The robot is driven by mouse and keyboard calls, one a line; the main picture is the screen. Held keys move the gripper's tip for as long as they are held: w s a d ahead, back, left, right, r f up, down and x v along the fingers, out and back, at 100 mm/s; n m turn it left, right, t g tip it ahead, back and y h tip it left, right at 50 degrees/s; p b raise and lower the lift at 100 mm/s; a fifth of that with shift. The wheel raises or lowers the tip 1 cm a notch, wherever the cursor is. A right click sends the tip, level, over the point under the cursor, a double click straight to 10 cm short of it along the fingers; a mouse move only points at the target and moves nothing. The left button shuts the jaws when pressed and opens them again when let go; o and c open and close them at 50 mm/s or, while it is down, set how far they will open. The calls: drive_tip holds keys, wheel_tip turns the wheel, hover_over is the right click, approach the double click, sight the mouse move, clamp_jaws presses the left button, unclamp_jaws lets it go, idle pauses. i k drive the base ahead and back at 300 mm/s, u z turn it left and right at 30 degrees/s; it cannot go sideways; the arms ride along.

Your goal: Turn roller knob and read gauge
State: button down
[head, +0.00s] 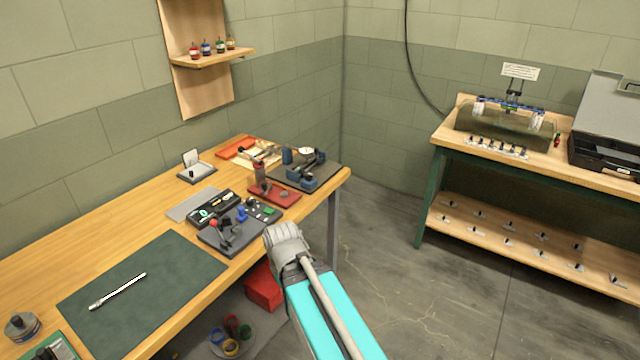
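A small device with blue blocks and a dark cylindrical part (308,170) sits on a dark plate at the far right end of the wooden bench. A round white-faced gauge (306,153) stands at its back; its reading is too small to make out. A dark knob-like part shows on the device, but I cannot tell for sure whether it is the roller knob. My arm, with a teal link and a grey joint, reaches up from the bottom of the head view in front of the bench's edge. My gripper's fingers do not show.
Near the device are a red-based fixture (275,194), a black tester (211,208) and a lever fixture (228,236). A dark mat (145,300) with a white rod lies nearer. A second bench (560,175) stands right; bare floor lies between.

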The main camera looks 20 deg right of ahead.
sight(308, 175)
drive_tip(key=z, duration=0.05)
drive_tip(key=k, duration=0.25)
drive_tip(key=z, duration=0.45)
drive_tip(key=i, duration=1.05)
drive_tip(key=u, duration=1.6)
